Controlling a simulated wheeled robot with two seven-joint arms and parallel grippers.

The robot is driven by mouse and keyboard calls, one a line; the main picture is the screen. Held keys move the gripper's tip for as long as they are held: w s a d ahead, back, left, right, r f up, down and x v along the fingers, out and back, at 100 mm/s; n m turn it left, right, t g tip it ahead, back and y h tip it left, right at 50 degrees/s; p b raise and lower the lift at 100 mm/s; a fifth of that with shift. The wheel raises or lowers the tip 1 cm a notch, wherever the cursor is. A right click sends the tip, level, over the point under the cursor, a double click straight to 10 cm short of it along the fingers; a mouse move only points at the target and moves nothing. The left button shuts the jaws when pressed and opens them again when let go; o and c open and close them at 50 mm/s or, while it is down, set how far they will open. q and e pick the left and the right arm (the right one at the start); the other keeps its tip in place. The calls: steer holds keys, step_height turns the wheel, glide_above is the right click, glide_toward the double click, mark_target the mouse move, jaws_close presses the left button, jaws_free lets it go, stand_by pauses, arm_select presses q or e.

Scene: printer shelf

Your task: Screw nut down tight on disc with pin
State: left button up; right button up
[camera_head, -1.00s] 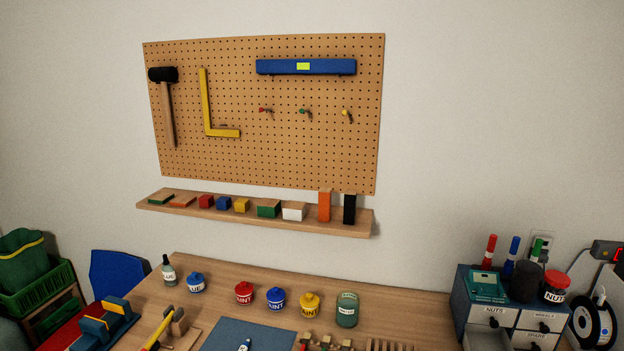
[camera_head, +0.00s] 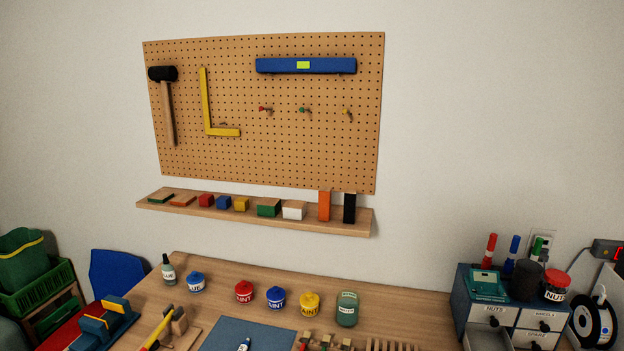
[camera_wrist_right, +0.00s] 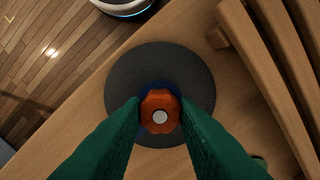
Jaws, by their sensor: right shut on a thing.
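In the right wrist view an orange nut (camera_wrist_right: 160,98) sits at the middle of a dark grey disc (camera_wrist_right: 125,85). A pale round pin end (camera_wrist_right: 160,117) shows in the nut's centre. A dark blue part (camera_wrist_right: 151,86) shows around the nut's far side. My right gripper (camera_wrist_right: 160,115) has its two green fingers on either side of the nut and is shut on it. How far down the nut sits cannot be told from above. My left gripper is not in view, and the head view shows neither gripper.
The disc lies on a wooden surface (camera_wrist_right: 75,125) beside wooden slats (camera_wrist_right: 255,80). The rim of a round object shows at the top (camera_wrist_right: 125,8). In the head view a workbench (camera_head: 400,305) holds paint jars (camera_head: 276,298), and a drawer cabinet (camera_head: 497,318) stands at the right.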

steer(key=m+p, duration=0.2)
steer(key=m, duration=0.3)
steer(key=shift+r, duration=0.1)
steer(key=m+p, duration=0.3)
steer(key=m, duration=0.1)
steer(key=shift+m, duration=0.3)
steer(key=m, duration=0.2)
steer(key=shift+f+m, duration=0.2)
steer(key=shift+m, duration=0.2)
steer(key=m, duration=0.3)
steer(key=o, duration=0.5)
